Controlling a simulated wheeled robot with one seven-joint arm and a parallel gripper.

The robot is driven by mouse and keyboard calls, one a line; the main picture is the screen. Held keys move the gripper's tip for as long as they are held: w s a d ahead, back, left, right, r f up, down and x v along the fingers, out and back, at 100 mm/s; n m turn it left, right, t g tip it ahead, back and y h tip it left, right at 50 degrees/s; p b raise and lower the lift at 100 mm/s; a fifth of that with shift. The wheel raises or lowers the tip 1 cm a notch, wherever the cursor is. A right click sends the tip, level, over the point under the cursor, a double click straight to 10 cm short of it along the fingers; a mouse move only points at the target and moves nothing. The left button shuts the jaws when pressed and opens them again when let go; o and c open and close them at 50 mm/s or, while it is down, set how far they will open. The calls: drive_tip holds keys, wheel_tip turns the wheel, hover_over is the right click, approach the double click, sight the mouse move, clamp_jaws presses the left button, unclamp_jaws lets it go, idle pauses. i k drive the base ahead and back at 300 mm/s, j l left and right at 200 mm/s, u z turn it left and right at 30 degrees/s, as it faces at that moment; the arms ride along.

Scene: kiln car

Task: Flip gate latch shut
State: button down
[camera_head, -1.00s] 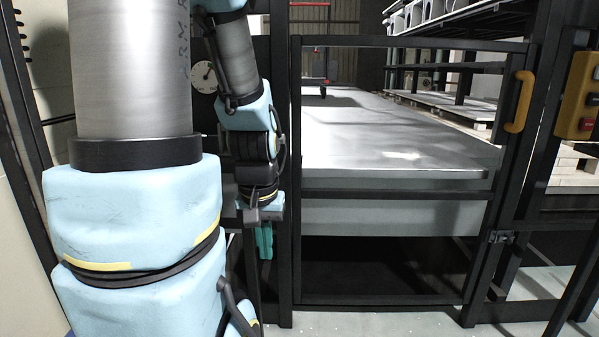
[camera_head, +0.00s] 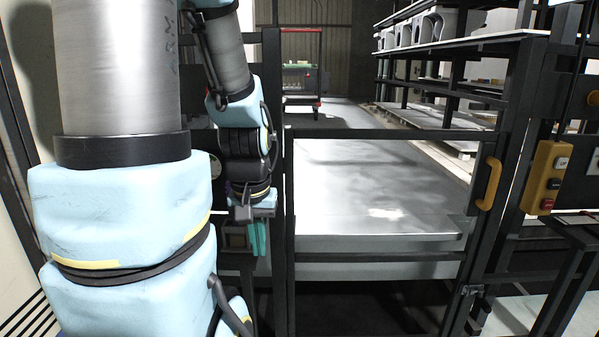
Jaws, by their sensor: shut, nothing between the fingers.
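The gate (camera_head: 378,134) is a dark metal frame standing in front of a grey flat deck. An orange handle (camera_head: 490,183) is on its right upright. The latch (camera_head: 472,290) is a small metal piece low on that right upright. It is too small to tell whether it is flipped shut. The gate's right upright appears to be close to the fixed post beside it. My gripper (camera_head: 258,238) has teal fingers, pointing down, shut and empty. It is left of the gate's left upright, well away from the latch and the handle.
A yellow control box (camera_head: 546,177) with buttons is on the right post. A rack (camera_head: 445,85) with grey ware stands behind at right. A red-framed trolley (camera_head: 301,75) stands at the back. A dark post close to my gripper borders the gate on the left.

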sight(483, 302)
drive_tip(key=z, duration=1.75)
drive_tip(key=u, duration=1.5)
drive_tip(key=i+l+u, duration=0.3)
drive_tip(key=i+j, duration=0.1)
